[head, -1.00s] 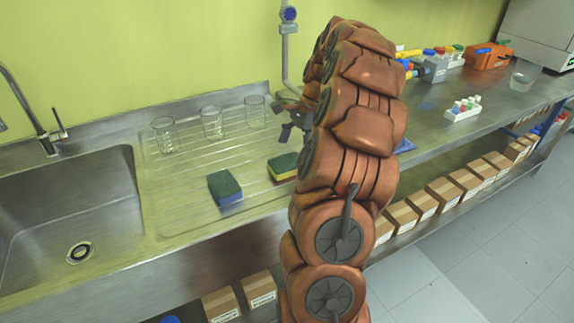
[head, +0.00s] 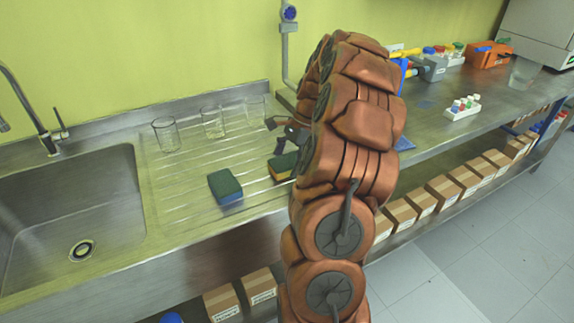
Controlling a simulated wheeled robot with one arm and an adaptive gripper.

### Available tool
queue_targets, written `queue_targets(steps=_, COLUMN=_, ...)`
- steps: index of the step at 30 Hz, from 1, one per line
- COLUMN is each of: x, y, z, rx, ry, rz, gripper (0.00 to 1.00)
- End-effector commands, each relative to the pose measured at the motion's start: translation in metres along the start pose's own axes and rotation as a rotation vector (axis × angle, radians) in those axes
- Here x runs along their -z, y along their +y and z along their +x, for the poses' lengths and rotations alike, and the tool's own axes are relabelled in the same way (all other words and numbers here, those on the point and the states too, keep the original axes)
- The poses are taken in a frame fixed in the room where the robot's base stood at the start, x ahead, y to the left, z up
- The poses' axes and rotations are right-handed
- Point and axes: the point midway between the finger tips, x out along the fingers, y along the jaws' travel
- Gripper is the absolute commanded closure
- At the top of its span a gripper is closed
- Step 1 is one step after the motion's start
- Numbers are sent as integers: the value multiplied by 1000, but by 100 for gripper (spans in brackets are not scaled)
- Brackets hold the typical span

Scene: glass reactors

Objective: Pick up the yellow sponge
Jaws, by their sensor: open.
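The yellow sponge (head: 284,173) has a dark green scouring top and lies on the ribbed steel draining board. Its right end is hidden behind my arm. My gripper (head: 272,136) shows only in part at the left edge of my arm. It is open and empty, just above and behind the sponge, and appears apart from it. A second sponge (head: 226,187), green on top with a blue body, lies to the left on the same board.
Three glass beakers, at left (head: 166,134), middle (head: 212,122) and right (head: 256,110), stand along the back of the draining board. A sink (head: 70,220) with a tap (head: 45,125) is at the left. A small rack of vials (head: 462,107) stands on the bench at right.

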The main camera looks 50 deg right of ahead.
Motion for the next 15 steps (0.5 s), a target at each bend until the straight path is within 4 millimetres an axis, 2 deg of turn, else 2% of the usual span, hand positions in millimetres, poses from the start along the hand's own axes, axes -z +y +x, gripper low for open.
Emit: queue_targets(steps=15, x=1, y=0, z=3, rx=0, ry=0, rz=0, gripper=3)
